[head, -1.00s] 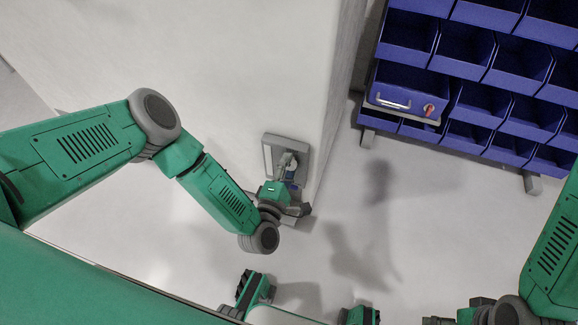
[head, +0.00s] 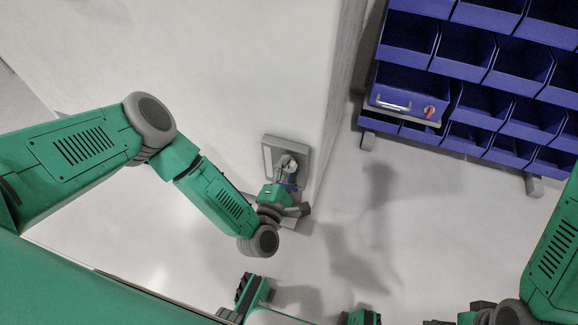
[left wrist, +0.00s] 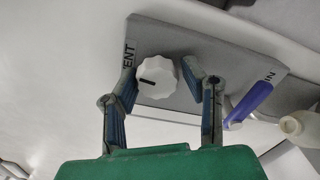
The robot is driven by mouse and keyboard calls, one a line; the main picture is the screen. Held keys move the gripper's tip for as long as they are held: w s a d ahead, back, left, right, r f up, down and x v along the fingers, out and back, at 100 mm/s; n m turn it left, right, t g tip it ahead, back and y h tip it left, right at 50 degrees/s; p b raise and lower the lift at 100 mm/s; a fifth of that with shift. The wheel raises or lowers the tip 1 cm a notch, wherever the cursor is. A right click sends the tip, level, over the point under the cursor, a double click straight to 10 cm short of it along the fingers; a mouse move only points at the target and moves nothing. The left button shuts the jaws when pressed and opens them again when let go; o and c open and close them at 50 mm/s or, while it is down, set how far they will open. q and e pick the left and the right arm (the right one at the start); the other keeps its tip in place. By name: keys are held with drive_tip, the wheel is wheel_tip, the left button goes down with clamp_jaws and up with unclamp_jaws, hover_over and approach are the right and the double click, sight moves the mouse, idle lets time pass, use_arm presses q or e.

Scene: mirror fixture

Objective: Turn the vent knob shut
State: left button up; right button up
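The white scalloped vent knob (left wrist: 158,80) sits on a grey panel (left wrist: 186,45) in the left wrist view. Its short black mark lies near the knob's left side, beside lettering ending in "ENT". My left gripper (left wrist: 170,80) is open, with one finger on each side of the knob. The left finger is close to the knob's edge; a gap shows on the right. I cannot tell whether either touches. In the head view my left gripper (head: 283,178) is at the panel (head: 302,147). My right gripper (head: 440,321) is mostly cut off at the bottom edge.
A blue lever (left wrist: 250,102) and a whitish fitting (left wrist: 298,126) are right of the knob in the left wrist view. A rack of blue bins (head: 490,75) stands at upper right, with a red knob (head: 429,111) on a drawer. Open floor lies between.

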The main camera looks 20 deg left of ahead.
use_arm(q)
drive_tip(key=shift+o, duration=0.8)
drive_tip(key=shift+s+f, duration=0.2)
drive_tip(key=shift+s, duration=0.05)
drive_tip(key=shift+w+r, duration=0.1)
drive_tip(key=shift+w, duration=0.05)
drive_tip(key=s, duration=0.7)
drive_tip(key=shift+s, duration=0.3)
drive_tip(key=shift+a, duration=0.1)
